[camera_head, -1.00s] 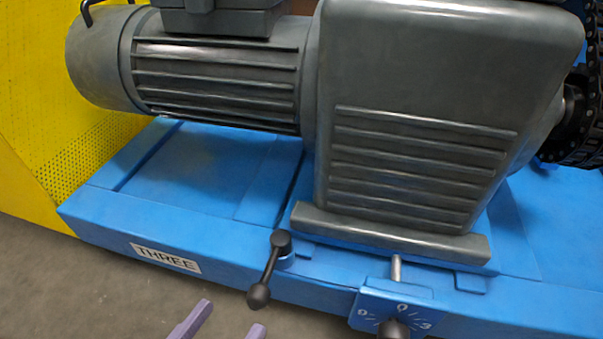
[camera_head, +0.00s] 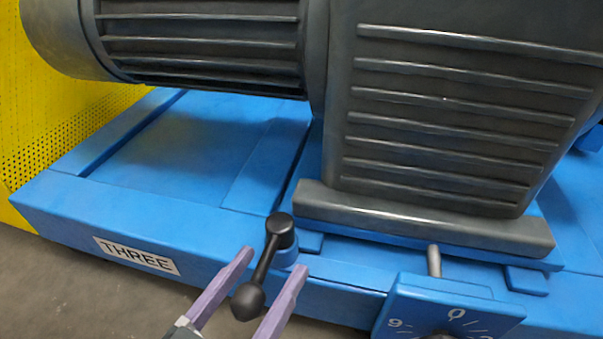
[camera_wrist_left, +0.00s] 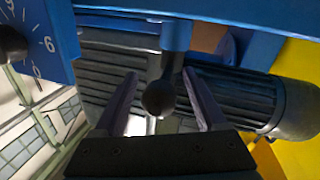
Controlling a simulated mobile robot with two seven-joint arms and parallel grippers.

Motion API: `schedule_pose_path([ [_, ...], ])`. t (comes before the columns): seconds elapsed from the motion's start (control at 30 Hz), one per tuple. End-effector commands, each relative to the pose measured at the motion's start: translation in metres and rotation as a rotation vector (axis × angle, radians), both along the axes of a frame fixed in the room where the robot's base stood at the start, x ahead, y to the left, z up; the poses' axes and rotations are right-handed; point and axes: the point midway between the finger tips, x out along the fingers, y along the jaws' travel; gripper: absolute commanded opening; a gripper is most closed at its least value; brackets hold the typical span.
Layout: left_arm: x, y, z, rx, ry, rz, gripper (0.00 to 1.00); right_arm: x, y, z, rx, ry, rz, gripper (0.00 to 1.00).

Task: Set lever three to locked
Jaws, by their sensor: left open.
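Lever three (camera_head: 264,262) is a black handle with a ball end, mounted on the front of the blue base beside the label THREE (camera_head: 137,255). Its ball end points down toward the viewer and slightly left. My left gripper (camera_head: 272,262) is open, with its purple fingers on either side of the lever and the ball end between them. In the left wrist view the lever's ball (camera_wrist_left: 159,98) also sits between the two open fingers (camera_wrist_left: 160,82), with gaps showing on both sides. My right gripper is not in view.
A grey motor and gearbox (camera_head: 450,120) stand on the blue base (camera_head: 200,160) behind the lever. A blue dial box (camera_head: 440,305) with numbers is to the right. A yellow perforated panel (camera_head: 50,125) is at the left. Grey floor lies in front.

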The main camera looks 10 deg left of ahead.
Motion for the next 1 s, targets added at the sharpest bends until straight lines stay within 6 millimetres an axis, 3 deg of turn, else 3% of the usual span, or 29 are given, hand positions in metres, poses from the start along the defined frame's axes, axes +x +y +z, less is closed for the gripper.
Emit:
schedule_pose_path([
  [0.37, 0.0078, -0.0023, 0.0001, 0.001, 0.002, 0.000, 0.73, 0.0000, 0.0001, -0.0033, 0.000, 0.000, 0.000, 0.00],
  [1.0, 0.0074, -0.0024, -0.0001, 0.000, 0.002, -0.001, 0.01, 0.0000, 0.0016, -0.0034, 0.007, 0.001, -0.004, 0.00],
])
